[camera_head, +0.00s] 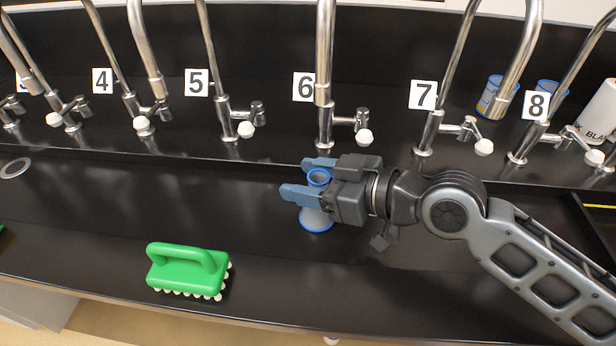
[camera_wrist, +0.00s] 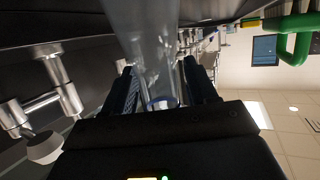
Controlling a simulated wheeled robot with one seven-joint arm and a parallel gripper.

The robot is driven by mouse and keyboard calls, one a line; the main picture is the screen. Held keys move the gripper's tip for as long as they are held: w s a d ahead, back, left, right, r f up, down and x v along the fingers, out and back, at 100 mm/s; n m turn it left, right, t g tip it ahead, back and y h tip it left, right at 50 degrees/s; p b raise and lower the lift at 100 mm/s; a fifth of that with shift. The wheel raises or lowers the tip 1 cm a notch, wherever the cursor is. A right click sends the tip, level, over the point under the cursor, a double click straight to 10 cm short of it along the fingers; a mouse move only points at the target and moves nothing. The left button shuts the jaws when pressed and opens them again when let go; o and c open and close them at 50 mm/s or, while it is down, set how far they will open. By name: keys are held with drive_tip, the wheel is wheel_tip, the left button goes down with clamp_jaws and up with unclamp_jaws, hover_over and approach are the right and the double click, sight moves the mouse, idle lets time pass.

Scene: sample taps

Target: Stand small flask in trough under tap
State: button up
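A small clear flask (camera_head: 316,219) with a blue base ring and blue rim stands upright, or nearly so, over the black trough (camera_head: 215,215), in front of tap 6 (camera_head: 324,75). I cannot tell whether its base touches the trough floor. My gripper (camera_head: 309,179) reaches in from the right, its blue fingers on either side of the flask's neck. In the wrist view the flask (camera_wrist: 150,45) lies between the two dark fingers. Contact between fingers and glass is unclear. The fingers hide part of the neck.
A green brush (camera_head: 187,270) with white bristles stands at the front left. A row of numbered taps lines the back; tap 7 (camera_head: 432,125) is close behind my arm. Blue-rimmed containers (camera_head: 490,97) and a white bottle (camera_head: 600,112) stand at the back right. The trough left of the flask is clear.

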drive_tip(key=shift+o, duration=0.2)
drive_tip(key=shift+d+r, duration=0.1)
drive_tip(key=b+v, duration=0.1)
drive_tip(key=v, duration=1)
drive_tip(key=shift+s+d+b, duration=0.15)
drive_tip(key=shift+d+b, duration=0.2)
drive_tip(key=shift+r, duration=0.15)
